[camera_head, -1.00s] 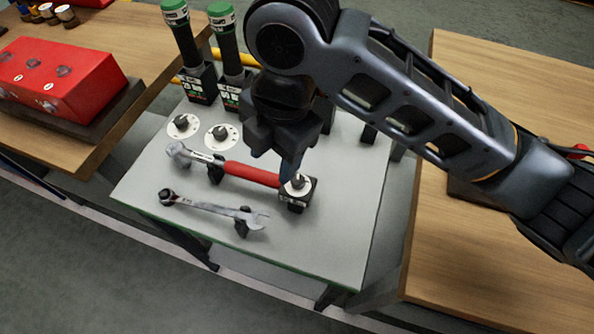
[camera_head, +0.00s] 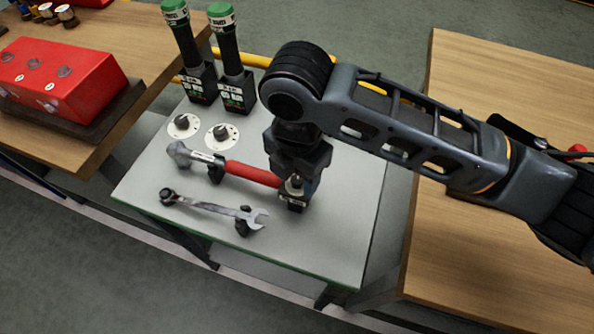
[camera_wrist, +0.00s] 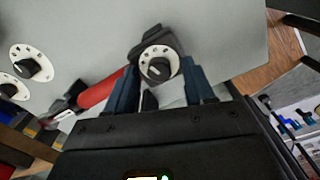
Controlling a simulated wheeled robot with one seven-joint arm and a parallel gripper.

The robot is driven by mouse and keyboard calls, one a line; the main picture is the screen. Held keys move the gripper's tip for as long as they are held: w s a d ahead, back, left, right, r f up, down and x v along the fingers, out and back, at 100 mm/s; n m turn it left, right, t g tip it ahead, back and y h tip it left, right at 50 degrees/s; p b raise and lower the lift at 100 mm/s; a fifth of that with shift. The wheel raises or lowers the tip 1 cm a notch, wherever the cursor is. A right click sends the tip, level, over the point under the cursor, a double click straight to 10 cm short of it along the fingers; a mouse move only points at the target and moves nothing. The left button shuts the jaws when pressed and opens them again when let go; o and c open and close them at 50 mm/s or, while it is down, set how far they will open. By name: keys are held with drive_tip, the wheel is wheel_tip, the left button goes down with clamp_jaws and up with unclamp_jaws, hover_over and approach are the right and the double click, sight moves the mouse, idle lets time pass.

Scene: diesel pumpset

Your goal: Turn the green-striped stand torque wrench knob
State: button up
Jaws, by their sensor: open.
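A small black knob on a white dial (camera_wrist: 159,65) tops a dark block by the end of the red-handled torque wrench (camera_head: 250,173). In the head view the block (camera_head: 292,203) shows below my gripper (camera_head: 299,181), and its knob is partly covered. In the wrist view my gripper (camera_wrist: 160,76) is open, with one finger on each side of the dial. No contact with the knob can be made out. The wrench lies on the grey-topped stand with a green edge (camera_head: 335,235).
Two more white dials with black knobs (camera_head: 184,125) (camera_head: 222,137) sit further left on the stand. Two green-topped tools (camera_head: 226,45) stand in black holders behind. A spanner (camera_head: 215,208) lies in front. Wooden tables flank the stand; a red box (camera_head: 62,78) is left.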

clamp_jaws()
idle(0.4)
drive_tip(key=shift+r+m+p, duration=0.1)
drive_tip(key=shift+m+p, duration=0.2)
drive_tip(key=shift+m, duration=0.1)
drive_tip(key=shift+r+m+p, duration=0.1)
drive_tip(key=shift+m+p, duration=0.55)
drive_tip(key=shift+m, duration=0.25)
drive_tip(key=shift+w+m+p, duration=0.1)
drive_tip(key=shift+m+p, duration=1.15)
drive_tip(key=shift+m, duration=0.75)
unclamp_jaws()
